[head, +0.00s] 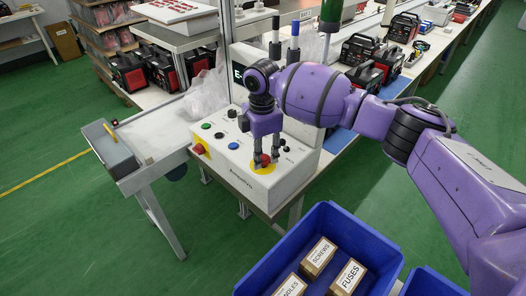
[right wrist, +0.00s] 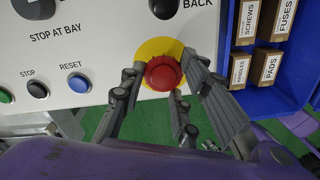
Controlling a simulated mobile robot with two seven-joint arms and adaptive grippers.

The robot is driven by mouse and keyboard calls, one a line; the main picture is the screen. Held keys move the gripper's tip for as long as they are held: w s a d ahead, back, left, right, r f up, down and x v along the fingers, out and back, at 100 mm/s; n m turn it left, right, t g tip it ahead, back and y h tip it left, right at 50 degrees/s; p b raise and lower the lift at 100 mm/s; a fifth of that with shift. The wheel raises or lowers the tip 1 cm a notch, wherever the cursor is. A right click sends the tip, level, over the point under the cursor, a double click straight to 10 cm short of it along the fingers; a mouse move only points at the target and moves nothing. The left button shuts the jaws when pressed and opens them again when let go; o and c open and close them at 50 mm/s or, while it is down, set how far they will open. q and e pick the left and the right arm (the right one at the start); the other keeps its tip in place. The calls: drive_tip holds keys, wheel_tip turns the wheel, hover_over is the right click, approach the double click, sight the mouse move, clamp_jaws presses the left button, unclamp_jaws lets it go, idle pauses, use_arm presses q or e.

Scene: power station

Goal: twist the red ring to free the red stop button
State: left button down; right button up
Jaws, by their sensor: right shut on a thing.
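The red stop button (head: 264,161) sits on a yellow disc (head: 258,168) at the near right of the white control box. In the right wrist view its round red head (right wrist: 163,73) shows from above, with the yellow disc (right wrist: 150,49) behind it. I cannot tell the red ring apart from the button head. My right gripper (head: 266,159) points down over the button, with a finger on either side of it. The right wrist view also shows the gripper (right wrist: 164,65) shut on the button's red rim. My left gripper is not in view.
The control box (head: 238,177) carries green, blue and black buttons. A smaller red knob (head: 199,149) is at its left edge. A blue bin (head: 326,211) with labelled cartons stands in front. A grey side shelf (head: 115,150) is at left; green floor lies clear below it.

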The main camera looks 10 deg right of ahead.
drive_tip(key=shift+w+r+m+p, duration=0.15)
drive_tip(key=shift+r+m+p, duration=0.35)
drive_tip(key=shift+m, duration=0.3)
drive_tip(key=m+p, duration=0.1)
drive_tip(key=m, duration=0.2)
drive_tip(key=shift+f, duration=0.15)
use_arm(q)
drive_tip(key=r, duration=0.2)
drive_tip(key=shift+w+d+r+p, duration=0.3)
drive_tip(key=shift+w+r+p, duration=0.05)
use_arm(e)
drive_tip(key=shift+f+m, duration=0.1)
drive_tip(key=shift+m, duration=0.2)
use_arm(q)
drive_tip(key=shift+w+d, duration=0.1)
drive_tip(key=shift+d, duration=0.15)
use_arm(e)
drive_tip(key=shift+d+f, duration=0.1)
drive_tip(key=o, duration=0.9)
drive_tip(key=shift+o, duration=0.9)
drive_tip(key=shift+w+f, duration=0.1)
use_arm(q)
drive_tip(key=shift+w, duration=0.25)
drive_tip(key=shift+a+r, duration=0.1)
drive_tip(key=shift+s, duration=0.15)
use_arm(e)
wheel_tip(320, 180, up, 12)
